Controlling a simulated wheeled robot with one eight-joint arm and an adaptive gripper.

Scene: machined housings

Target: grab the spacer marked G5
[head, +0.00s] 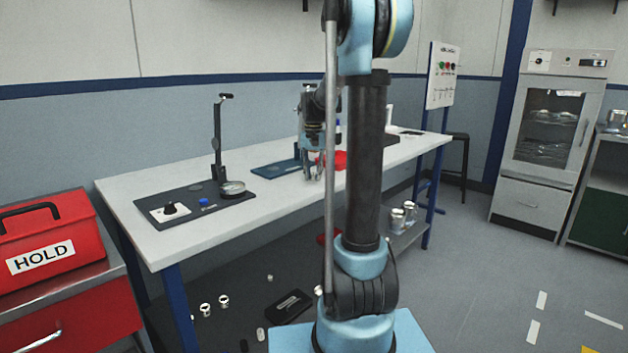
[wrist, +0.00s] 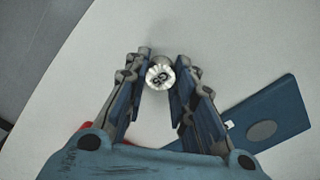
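The spacer (wrist: 160,77) is a small light metal cylinder with a dark mark on its end face. The mark is turned in the picture and looks like G5. It stands on the white table between the fingertips of my gripper (wrist: 162,62) in the wrist view. The fingers are apart on either side of it, with narrow gaps seeming to show; contact is not clear. In the head view my gripper (head: 312,176) points down low over the table (head: 215,226). I cannot make out the spacer there.
A blue plate (wrist: 275,113) with a grey disc lies right of my gripper in the wrist view. A red thing (head: 341,160) is close behind my gripper. A dark mat (head: 186,216) with a gauge (head: 232,188) and a stand (head: 217,140) occupies the table's left part.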

